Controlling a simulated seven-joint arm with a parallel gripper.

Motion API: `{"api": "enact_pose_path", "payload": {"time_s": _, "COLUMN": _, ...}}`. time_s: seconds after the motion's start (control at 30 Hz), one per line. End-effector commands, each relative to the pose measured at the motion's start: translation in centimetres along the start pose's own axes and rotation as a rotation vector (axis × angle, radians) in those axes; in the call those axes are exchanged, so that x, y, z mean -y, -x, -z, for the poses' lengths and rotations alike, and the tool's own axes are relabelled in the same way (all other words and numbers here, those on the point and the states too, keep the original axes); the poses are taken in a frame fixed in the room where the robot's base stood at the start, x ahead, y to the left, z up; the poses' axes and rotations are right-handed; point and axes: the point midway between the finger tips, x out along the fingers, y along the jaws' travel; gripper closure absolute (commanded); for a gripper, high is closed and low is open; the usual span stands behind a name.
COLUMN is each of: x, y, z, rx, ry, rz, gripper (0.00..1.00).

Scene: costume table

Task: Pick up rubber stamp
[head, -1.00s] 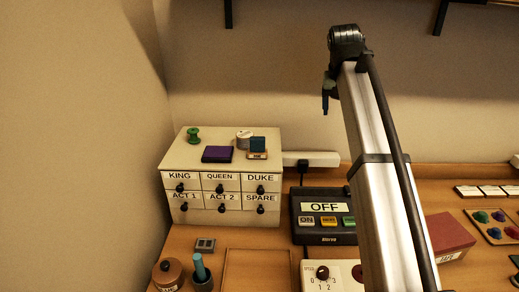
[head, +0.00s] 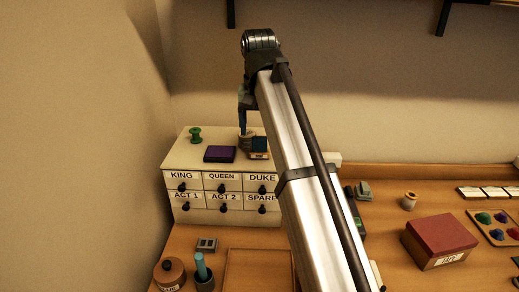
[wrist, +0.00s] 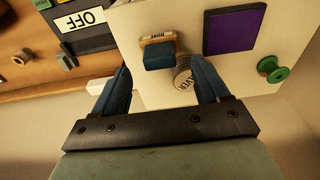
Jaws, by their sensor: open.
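The rubber stamp, a dark blue block on a small wooden base with a white label, lies on top of the drawer cabinet. It shows in the head view (head: 259,145) and in the wrist view (wrist: 160,54). My gripper (head: 243,122) is over the cabinet's back edge. In the wrist view its two blue fingers (wrist: 163,70) are spread apart, with the stamp just ahead of the gap and nothing held. A round lettered tin (wrist: 183,80) stands close beside the stamp, near one finger, and partly shows between the fingers.
On the cabinet (head: 187,152) also lie a purple pad (head: 220,154) and a green spool (head: 195,134). The wall is close behind. A black box labelled OFF (wrist: 84,22) stands on the table beside the cabinet. A red box (head: 440,240) is further right.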

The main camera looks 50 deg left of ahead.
Motion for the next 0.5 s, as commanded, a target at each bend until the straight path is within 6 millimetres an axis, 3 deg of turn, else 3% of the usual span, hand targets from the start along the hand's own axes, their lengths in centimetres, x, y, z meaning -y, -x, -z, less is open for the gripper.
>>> {"api": "enact_pose_path", "payload": {"time_s": 0.5, "x": -0.1, "y": -4.9, "z": 0.0, "rx": -0.001, "ry": 0.0, "rz": 0.0, "gripper": 0.26}}
